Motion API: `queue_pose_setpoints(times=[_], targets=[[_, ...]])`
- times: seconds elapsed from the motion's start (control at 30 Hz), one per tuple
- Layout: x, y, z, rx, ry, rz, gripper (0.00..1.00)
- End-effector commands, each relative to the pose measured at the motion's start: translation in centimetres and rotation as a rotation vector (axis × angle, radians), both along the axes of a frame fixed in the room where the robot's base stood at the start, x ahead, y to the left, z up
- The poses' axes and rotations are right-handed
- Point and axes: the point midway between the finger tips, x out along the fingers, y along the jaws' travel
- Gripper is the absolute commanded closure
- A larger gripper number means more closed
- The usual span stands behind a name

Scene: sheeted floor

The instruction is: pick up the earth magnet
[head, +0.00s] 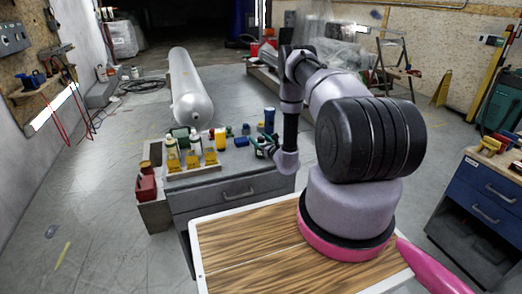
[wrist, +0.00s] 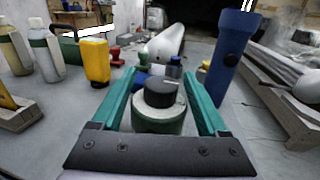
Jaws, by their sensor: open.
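In the wrist view, a squat round object with a black top and a pale, green-edged base (wrist: 158,118) stands on the grey worktop between my fingers; it looks like the earth magnet, though I cannot be sure. My gripper (wrist: 160,76) is open, with one teal finger on each side of it. I cannot tell whether either finger touches it. In the head view my gripper (head: 264,149) is low over the right part of the grey cabinet top, and the object there is too small and covered to make out.
A dark blue flashlight (wrist: 231,50) stands upright close to the right finger. A yellow bottle (wrist: 96,62) and pale bottles (wrist: 46,50) stand to the left. Small blue and red items lie just beyond the fingertips. A wood-topped surface (head: 245,240) is nearer my body.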

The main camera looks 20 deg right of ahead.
Motion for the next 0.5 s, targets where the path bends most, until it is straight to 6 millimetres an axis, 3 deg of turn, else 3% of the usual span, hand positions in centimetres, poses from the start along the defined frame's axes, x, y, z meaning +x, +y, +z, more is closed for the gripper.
queue_pose_setpoints(times=[0.13,0.37,0.4,0.5], targets=[[1.5,0.3,0.0,0.000,0.000,-0.001,0.23],[1.7,0.3,0.0,0.001,0.001,-0.001,0.23],[1.7,0.3,0.0,0.001,0.001,-0.001,0.27],[1.7,0.3,0.0,0.001,0.001,-0.001,0.65]])
